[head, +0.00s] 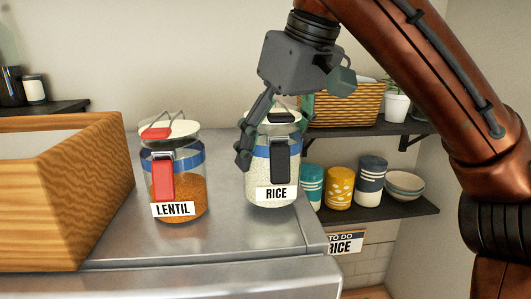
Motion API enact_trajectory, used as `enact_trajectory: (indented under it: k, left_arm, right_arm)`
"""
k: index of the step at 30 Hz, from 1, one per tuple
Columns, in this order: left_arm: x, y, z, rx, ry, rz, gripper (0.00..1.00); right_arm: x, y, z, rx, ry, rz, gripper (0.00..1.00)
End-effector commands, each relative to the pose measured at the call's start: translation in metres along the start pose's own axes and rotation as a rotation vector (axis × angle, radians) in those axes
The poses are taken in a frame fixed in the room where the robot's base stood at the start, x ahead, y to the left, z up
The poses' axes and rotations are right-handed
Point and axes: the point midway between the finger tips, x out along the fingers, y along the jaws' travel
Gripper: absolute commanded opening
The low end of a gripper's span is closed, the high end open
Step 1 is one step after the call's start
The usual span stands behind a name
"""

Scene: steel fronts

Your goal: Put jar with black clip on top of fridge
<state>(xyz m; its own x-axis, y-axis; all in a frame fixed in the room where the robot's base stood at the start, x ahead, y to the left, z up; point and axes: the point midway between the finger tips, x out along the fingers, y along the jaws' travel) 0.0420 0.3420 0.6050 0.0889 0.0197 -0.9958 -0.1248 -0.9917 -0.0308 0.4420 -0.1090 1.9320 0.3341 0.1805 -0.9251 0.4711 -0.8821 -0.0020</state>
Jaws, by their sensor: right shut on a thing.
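The jar with the black clip (258,170) is a clear glass jar of white grains with a blue band and a RICE label. It is upright over the right part of the steel fridge top (235,232), near its right edge. I cannot tell whether its base touches the steel. My right gripper (274,132) comes down from above and is shut on this jar near its lid, with one finger along its left side. The other finger is mostly hidden behind the jar. My left gripper is not in view.
A LENTIL jar with a red clip (190,190) stands left of the rice jar, with a gap between. A wooden box (85,200) fills the left of the fridge top. Wall shelves at right hold a basket (350,108), a plant, several canisters (340,188) and bowls (404,184).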

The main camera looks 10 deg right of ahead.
Motion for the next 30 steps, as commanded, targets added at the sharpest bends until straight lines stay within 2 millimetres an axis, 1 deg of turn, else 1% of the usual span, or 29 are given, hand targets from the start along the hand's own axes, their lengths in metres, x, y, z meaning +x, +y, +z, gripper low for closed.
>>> enact_trajectory:
  k: [6,17,18,25,30]
  left_arm:
    - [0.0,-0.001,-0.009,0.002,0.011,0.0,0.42]
    - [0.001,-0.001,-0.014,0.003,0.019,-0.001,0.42]
    - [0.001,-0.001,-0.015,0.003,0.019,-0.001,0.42]
    - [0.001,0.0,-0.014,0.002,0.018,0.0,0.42]
    - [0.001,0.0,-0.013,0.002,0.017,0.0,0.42]
  right_arm:
    - [0.007,0.005,0.009,0.015,0.005,0.007,0.1]
    - [0.009,0.006,0.011,0.019,0.005,0.008,0.1]
    - [0.01,0.006,0.011,0.019,0.001,0.008,0.69]
    - [0.01,0.007,0.011,0.019,0.001,0.009,0.85]
    - [0.01,0.006,0.011,0.019,0.001,0.009,0.85]
